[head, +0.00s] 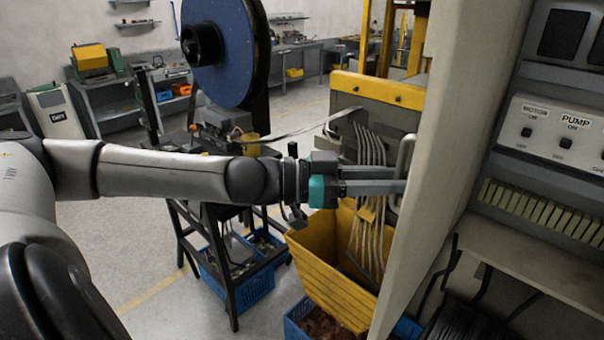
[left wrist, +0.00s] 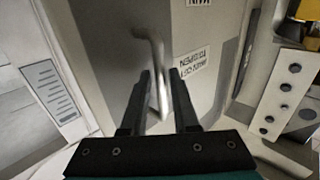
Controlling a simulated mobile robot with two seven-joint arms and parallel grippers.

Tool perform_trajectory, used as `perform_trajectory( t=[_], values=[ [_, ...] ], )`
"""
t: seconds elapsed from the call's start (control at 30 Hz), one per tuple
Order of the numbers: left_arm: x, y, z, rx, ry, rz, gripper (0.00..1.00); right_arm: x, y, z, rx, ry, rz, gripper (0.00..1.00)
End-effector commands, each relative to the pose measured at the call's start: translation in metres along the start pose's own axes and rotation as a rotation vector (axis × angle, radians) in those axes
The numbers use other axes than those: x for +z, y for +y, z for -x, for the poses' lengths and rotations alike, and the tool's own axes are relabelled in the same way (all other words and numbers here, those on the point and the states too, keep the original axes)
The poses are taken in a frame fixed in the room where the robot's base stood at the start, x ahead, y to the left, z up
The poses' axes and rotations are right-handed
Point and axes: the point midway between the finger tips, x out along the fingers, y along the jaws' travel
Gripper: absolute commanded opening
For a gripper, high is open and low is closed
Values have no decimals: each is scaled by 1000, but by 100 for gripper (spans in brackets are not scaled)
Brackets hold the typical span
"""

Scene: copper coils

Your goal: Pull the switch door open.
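The switch door (head: 440,140) is a beige panel standing ajar, seen nearly edge-on in the head view. The switches inside the cabinet show to its right. Its pale bar handle (head: 405,152) is on the left face; in the left wrist view the handle (left wrist: 159,70) stands upright on the door (left wrist: 195,60). My left gripper (head: 402,186) reaches the handle from the left. In the left wrist view its dark fingers (left wrist: 160,88) are apart, on either side of the handle, with visible gaps. Contact cannot be made out. My right gripper is not in view.
The cabinet's switch panel (head: 560,130) is at right. A yellow bin (head: 325,275) stands below my left gripper, with metal strips hanging into it. A blue reel (head: 225,50) and a dark stand are behind my arm.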

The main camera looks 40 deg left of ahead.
Motion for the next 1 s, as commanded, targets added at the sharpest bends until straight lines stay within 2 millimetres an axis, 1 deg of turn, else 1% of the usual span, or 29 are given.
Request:
perform_trajectory(
  t=[0.03,0.27,0.37,0.53,0.77,1.0],
  values=[
    [0,0,4,1,-5,1,28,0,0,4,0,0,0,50],
    [-2,-1,15,-8,-1,-2,28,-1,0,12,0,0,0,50],
    [-4,-1,23,-5,-1,-4,28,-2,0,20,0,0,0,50],
    [-5,-3,43,-13,0,-6,28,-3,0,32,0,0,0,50],
    [-3,-3,71,-13,2,-9,28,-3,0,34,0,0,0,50],
    [-2,-2,105,-13,3,-8,28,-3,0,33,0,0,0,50]
  ],
)
